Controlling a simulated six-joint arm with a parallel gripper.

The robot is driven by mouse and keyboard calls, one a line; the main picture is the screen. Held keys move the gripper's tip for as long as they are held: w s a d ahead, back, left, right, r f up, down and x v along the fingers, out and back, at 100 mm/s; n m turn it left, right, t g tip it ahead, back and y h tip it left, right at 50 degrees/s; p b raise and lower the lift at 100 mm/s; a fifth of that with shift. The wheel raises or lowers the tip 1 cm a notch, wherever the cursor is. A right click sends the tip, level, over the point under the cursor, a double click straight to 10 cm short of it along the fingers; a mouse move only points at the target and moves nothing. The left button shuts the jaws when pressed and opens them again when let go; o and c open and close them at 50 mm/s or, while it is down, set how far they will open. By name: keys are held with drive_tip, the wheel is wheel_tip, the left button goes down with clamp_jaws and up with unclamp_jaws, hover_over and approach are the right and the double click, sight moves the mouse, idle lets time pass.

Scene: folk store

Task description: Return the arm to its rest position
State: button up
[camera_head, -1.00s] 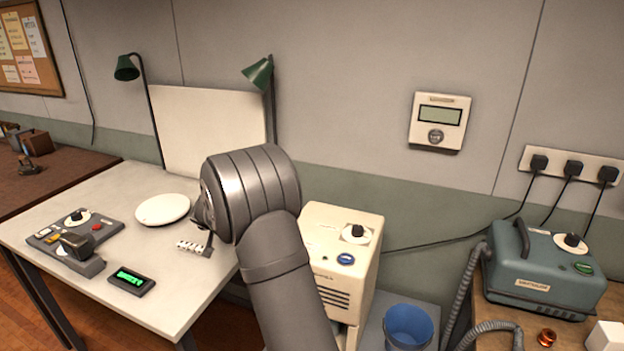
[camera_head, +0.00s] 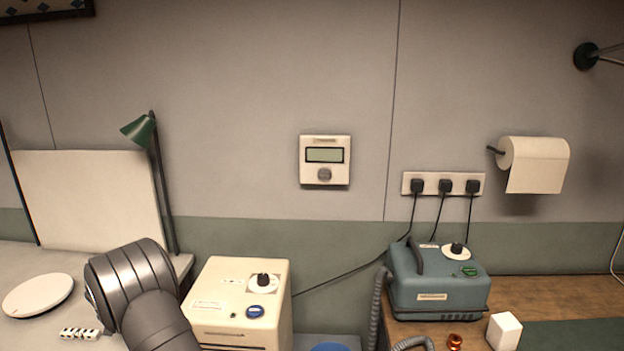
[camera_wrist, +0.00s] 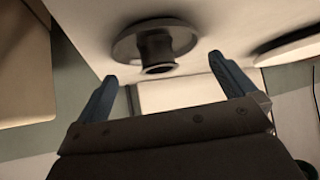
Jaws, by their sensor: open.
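My gripper (camera_wrist: 163,68) shows in the wrist view with its two blue-grey fingers spread apart. Nothing is held between them. Beyond the fingers, a round grey disc with a dark stub (camera_wrist: 155,47) is on a pale surface; I cannot tell whether the fingers touch it. In the head view, my grey arm is at the lower left, in front of the light table. The gripper itself does not show there.
A cream box with a knob (camera_head: 228,305) stands just right of my arm. A white round plate (camera_head: 38,295) lies on the table to the left. A teal machine (camera_head: 440,300) with a hose sits on the wooden bench (camera_head: 560,291). A green lamp (camera_head: 138,130) rises behind the table.

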drive_tip(key=shift+r, duration=0.3)
